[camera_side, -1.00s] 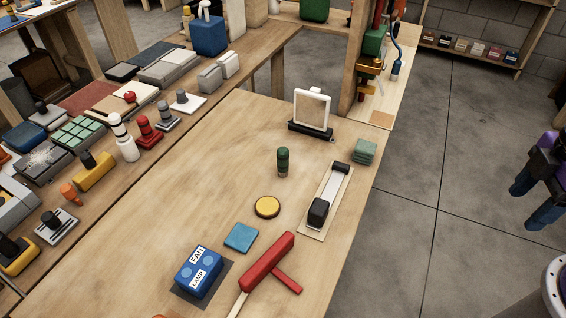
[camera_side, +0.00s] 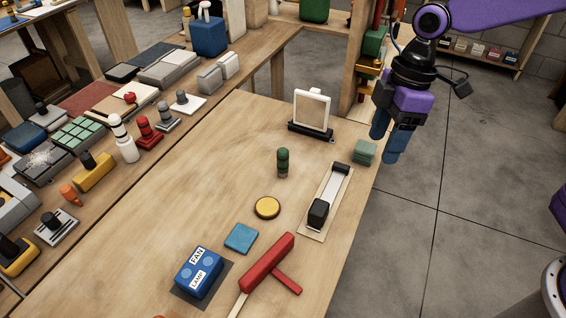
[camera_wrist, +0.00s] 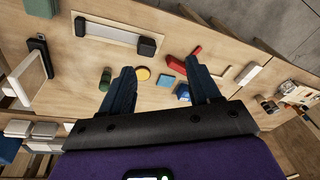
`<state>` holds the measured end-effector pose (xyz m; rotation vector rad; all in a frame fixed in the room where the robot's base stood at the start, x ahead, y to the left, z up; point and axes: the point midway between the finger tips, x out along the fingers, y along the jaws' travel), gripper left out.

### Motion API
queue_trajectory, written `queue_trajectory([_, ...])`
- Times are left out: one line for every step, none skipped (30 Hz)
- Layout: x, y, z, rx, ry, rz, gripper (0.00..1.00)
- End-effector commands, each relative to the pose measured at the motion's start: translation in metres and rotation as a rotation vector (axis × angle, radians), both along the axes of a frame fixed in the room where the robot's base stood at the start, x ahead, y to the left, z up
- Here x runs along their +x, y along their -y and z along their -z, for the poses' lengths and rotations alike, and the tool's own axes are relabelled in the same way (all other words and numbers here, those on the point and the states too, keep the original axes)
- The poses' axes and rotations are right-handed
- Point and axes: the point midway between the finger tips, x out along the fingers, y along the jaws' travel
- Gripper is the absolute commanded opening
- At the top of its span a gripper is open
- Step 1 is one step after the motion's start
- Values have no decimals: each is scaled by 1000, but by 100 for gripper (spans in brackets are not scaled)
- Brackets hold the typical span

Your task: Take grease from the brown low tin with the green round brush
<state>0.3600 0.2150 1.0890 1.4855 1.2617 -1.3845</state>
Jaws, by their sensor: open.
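The green round brush (camera_side: 283,162) stands upright on the table in the side view. It also shows in the wrist view (camera_wrist: 106,79), left of my fingers. The low round tin (camera_side: 267,207) has a brown rim and a yellow top, and sits in front of the brush, apart from it. In the wrist view the tin (camera_wrist: 142,73) appears between my two fingers, some way off. My gripper (camera_side: 386,143) is open and empty, with blue fingers pointing down, above the table's right edge near the green sponge-like block. It also shows in the wrist view (camera_wrist: 163,82).
A blue square pad (camera_side: 241,237), a red tool (camera_side: 268,268) and a blue FAN/LAMP box (camera_side: 199,271) lie nearer the front. A slider board (camera_side: 328,205), stacked green blocks (camera_side: 364,152) and a framed panel (camera_side: 312,110) stand right and behind. The table's middle-left is clear.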

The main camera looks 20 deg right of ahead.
Motion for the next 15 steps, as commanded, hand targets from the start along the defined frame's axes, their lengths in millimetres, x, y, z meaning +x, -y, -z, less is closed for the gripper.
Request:
queue_trajectory([16,-9,3,12,0,-11,62])
queue_trajectory([25,-14,4,20,1,-20,62])
queue_trajectory([37,-20,5,31,2,-31,62])
queue_trajectory([46,-24,7,40,5,-40,62])
queue_trajectory([55,-28,8,48,8,-51,62])
queue_trajectory([67,-34,10,60,11,-61,62])
queue_trajectory([76,-37,12,69,15,-70,62])
queue_trajectory([85,-40,14,78,18,-80,62])
queue_trajectory([97,-44,16,90,23,-91,62])
queue_trajectory([105,-47,18,99,28,-101,62])
queue_trajectory([114,-50,20,108,32,-111,62])
queue_trajectory([125,-53,23,120,39,-122,62])
queue_trajectory([133,-55,26,129,44,-131,62])
queue_trajectory([142,-57,28,137,49,-140,62])
queue_trajectory([153,-58,31,148,57,-151,62])
